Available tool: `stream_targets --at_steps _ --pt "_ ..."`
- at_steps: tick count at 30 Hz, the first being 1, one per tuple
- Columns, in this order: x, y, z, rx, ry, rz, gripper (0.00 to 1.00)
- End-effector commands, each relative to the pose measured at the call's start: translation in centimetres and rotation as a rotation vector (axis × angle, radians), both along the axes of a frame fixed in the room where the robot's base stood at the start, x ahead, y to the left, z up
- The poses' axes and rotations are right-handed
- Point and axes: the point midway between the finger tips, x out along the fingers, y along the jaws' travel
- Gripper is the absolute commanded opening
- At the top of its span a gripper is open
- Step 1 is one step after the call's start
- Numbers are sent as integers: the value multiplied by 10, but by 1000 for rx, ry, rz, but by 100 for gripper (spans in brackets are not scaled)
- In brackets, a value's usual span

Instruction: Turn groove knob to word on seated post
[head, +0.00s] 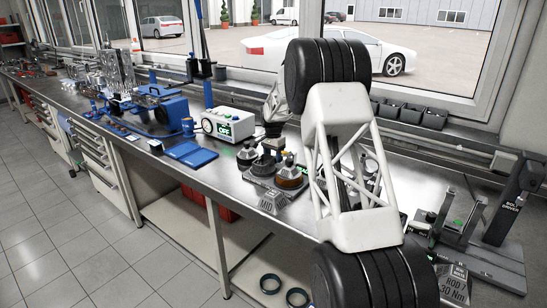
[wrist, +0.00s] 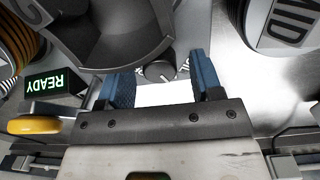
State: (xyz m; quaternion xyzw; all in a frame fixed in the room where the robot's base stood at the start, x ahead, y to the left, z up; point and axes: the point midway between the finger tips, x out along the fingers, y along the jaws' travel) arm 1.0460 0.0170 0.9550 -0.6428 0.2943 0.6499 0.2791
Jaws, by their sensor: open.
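A small dark round knob (wrist: 159,71) with a pale mark on its face shows in the wrist view, just beyond my fingertips and between their lines. Part of some dark lettering shows on the white surface to its right; I cannot read it. My gripper (wrist: 158,82) is open, its two blue fingers apart, with nothing held between them. Which post the knob belongs to, and whether that post is seated, I cannot tell. In the head view my white arm stands in front, and the knob cannot be made out near the dark bench fixture (head: 258,182).
In the wrist view a large dark grey round part (wrist: 105,40) lies close to the left finger. A green READY display (wrist: 57,82) and a yellow ring (wrist: 34,125) are at left, a labelled round part (wrist: 290,28) at upper right. A white box reading OFF (head: 224,127) stands on the bench.

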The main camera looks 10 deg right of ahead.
Motion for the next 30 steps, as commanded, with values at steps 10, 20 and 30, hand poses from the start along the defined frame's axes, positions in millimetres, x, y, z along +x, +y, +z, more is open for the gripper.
stream_targets --at_steps 10,20,30 --pt "0 0 -4 0 -1 0 60" --pt "0 0 -4 0 -1 0 15" --pt "0 0 -4 0 -1 31 11"
